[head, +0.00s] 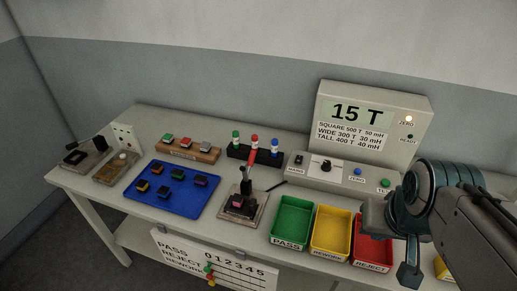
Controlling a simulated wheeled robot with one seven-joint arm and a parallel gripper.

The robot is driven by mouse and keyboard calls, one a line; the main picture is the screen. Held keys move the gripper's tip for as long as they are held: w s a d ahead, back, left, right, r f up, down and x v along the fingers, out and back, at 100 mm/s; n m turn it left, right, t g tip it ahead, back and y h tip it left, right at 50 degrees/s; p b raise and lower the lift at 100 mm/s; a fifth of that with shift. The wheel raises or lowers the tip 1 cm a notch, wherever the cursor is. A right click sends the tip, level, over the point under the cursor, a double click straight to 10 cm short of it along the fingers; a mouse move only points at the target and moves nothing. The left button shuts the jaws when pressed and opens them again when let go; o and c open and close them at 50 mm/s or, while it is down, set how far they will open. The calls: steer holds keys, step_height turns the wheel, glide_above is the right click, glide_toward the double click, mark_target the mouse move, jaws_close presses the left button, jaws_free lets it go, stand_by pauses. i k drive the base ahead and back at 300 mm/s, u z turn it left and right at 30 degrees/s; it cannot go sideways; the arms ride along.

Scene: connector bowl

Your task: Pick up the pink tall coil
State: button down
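A small dark block with a pink-magenta face (237,202) sits in the fixture (250,216) at the front middle of the bench, beside a red-handled lever (252,160). Several small dark coils with coloured tops lie on the blue mat (187,208) to the left; one at its right side has a purple-pink top (200,181). At this size I cannot tell which one is the tall pink coil. My gripper (408,274) is at the right, over the front of the bench by the red tray, well away from these pieces. Its fingers are mostly hidden, so its opening is unclear.
Green (293,203), yellow (331,217) and red (373,231) trays stand along the front right. Behind them are a control box (320,173) and a display reading 15 T (372,115). A wooden rack (205,157) and a dark bottle holder (240,153) stand behind the mat.

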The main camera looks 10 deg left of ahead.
mark_target(237, 199)
steer(key=z, duration=2.65)
steer(key=k, duration=1.5)
steer(key=u, duration=1.95)
steer(key=i, duration=0.5)
steer(key=z, duration=0.05)
